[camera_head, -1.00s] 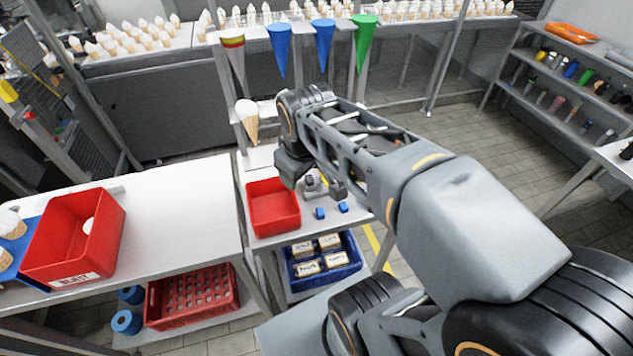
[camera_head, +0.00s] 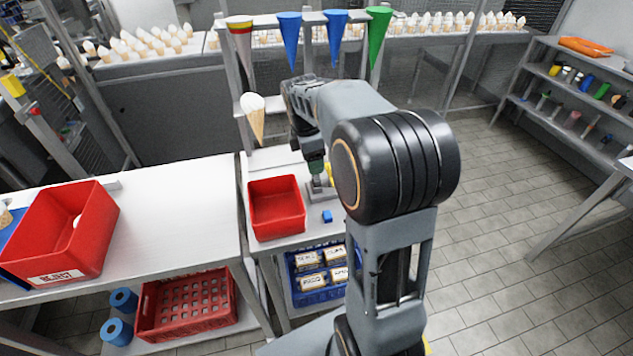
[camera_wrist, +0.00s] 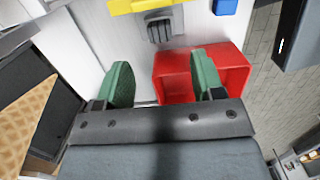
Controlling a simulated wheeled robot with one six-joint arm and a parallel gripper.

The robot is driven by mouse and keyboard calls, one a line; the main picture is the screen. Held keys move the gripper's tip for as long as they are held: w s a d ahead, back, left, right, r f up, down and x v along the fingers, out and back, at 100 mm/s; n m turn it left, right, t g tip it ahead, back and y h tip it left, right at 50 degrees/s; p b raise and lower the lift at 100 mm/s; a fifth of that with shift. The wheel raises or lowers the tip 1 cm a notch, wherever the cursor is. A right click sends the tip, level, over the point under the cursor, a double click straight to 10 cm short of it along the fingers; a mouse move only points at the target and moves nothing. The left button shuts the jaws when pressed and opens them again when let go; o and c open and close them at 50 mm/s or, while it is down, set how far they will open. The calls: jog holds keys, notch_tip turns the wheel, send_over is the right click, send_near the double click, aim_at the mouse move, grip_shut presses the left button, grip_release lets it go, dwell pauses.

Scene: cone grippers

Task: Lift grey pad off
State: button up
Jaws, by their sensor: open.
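A small ribbed grey piece (camera_wrist: 160,27), which looks like the grey pad, is at the top centre of the wrist view, just below a yellow part (camera_wrist: 143,5). In the head view a grey fixture (camera_head: 321,194) stands on the small table right of the red bin; the pad cannot be told apart there. My gripper (camera_wrist: 161,82) has two green fingers spread wide, with nothing between them. The pad lies beyond the fingertips, apart from them. In the head view my gripper (camera_head: 317,166) hangs over the fixture, partly hidden by my arm.
A red bin (camera_head: 277,225) sits close left of the fixture; it also shows under the right finger in the wrist view (camera_wrist: 170,80). A blue block (camera_head: 327,216) lies in front. A cone (camera_head: 254,115) stands behind, and coloured cone holders (camera_head: 289,35) hang at the back.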

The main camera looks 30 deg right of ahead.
aim_at(316, 178)
jog(key=shift+s+d+f, duration=0.1)
jog(key=shift+d+f, duration=0.15)
jog(key=shift+f, duration=1.45)
jog(key=shift+d+f, duration=0.2)
jog(key=shift+f, duration=1.5)
jog(key=shift+c, duration=0.2)
jog(key=c, duration=1)
jog(key=shift+o, duration=0.2)
jog(key=shift+r, duration=0.15)
